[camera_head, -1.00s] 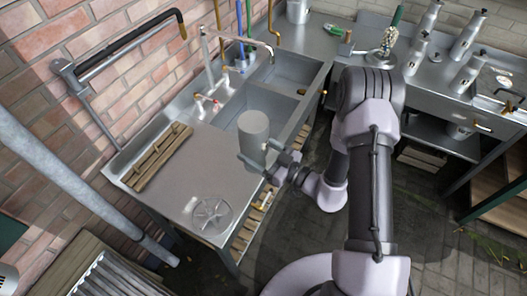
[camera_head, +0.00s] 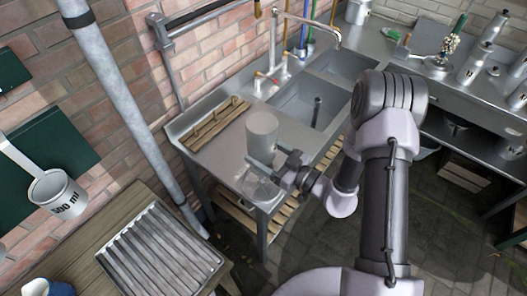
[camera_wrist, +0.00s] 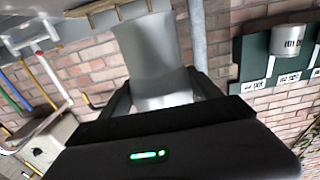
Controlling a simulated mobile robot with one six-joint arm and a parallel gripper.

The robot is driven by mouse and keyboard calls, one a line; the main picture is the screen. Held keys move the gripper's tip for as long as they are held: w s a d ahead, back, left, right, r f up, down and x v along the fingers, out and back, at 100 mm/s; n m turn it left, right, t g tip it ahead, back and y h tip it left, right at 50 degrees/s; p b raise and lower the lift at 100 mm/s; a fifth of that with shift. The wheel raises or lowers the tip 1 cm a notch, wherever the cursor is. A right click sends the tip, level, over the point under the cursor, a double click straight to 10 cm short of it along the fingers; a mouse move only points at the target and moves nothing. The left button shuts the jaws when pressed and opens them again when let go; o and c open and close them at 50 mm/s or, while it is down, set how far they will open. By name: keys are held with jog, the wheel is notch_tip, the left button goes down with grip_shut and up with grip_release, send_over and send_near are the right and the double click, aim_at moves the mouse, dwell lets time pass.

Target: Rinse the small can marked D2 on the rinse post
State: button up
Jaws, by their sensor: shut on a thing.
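A plain grey cylindrical can (camera_head: 262,130) is held upright in my gripper (camera_head: 264,165), above the steel drainboard left of the sink basins. It also shows in the wrist view (camera_wrist: 150,55), where the two fingers clasp its sides. No D2 mark is visible on it. A round spoked disc (camera_head: 257,186), perhaps the rinse post, is set in the drainboard's near end. It lies just below the can and is partly hidden by my gripper. The can looks raised above it, but the gap is hard to judge.
A wooden rack (camera_head: 215,122) lies along the wall side of the drainboard. A tap (camera_head: 274,50) stands behind the basins, and a short upright pipe (camera_head: 317,111) rises in one basin. A thick grey pipe (camera_head: 130,105) and a ribbed tray (camera_head: 158,250) are at left.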

notch_tip(320, 180, down, 8)
jog(key=b, duration=0.5)
jog(key=shift+r, duration=0.15)
jog(key=shift+f, duration=0.65)
dwell(1.8)
dwell(2.3)
notch_tip(320, 180, up, 7)
jog(key=p, duration=0.6)
jog(key=shift+p, duration=0.4)
